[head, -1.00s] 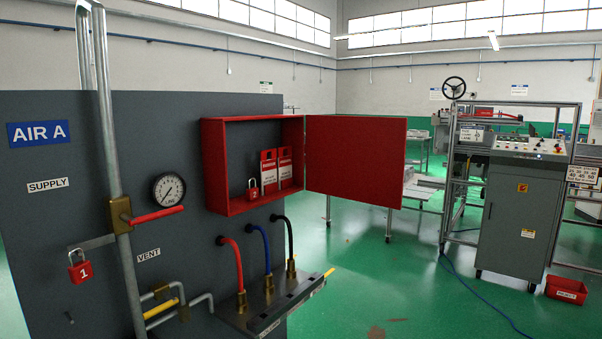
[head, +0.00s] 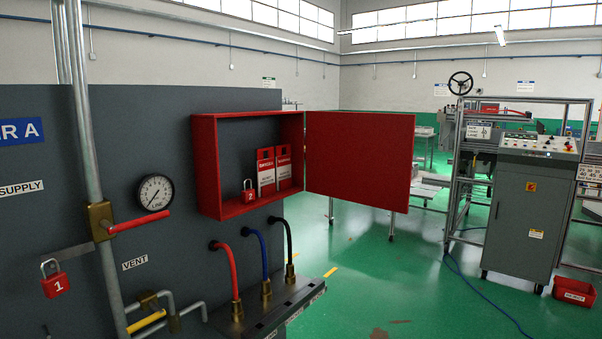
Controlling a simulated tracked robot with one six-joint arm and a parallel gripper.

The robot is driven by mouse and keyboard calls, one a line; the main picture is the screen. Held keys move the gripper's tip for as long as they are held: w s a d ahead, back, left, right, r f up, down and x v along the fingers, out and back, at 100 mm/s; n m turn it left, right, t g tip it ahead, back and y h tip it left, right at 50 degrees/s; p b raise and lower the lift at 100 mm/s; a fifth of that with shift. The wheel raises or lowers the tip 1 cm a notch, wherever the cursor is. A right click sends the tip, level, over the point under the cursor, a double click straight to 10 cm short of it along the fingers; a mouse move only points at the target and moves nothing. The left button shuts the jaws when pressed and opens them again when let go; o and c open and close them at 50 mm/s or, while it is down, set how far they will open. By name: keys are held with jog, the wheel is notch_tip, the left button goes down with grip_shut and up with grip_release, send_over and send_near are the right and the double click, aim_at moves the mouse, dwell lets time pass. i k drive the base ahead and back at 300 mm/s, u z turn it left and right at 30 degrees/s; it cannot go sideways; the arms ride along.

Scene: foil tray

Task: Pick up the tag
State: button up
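Two red-and-white tags (head: 266,172) stand side by side inside an open red wall cabinet (head: 207,170), leaning against its back. The right tag (head: 284,165) partly adjoins the left one. A red padlock marked 2 (head: 249,192) sits on the cabinet floor just left of the tags. The cabinet door (head: 360,162) is swung wide open to the right. My gripper is not in view.
A grey panel carries a pipe with a red-handled valve (head: 138,222), a gauge (head: 155,192) and a padlock marked 1 (head: 55,284). Red, blue and black hoses (head: 262,252) rise below the cabinet. A grey control console (head: 530,205) stands right. Green floor (head: 400,280) is open between.

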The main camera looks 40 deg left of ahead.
aim_at(266, 171)
jog(key=z, duration=0.25)
jog(key=i, duration=1.7)
jog(key=u, duration=2.65)
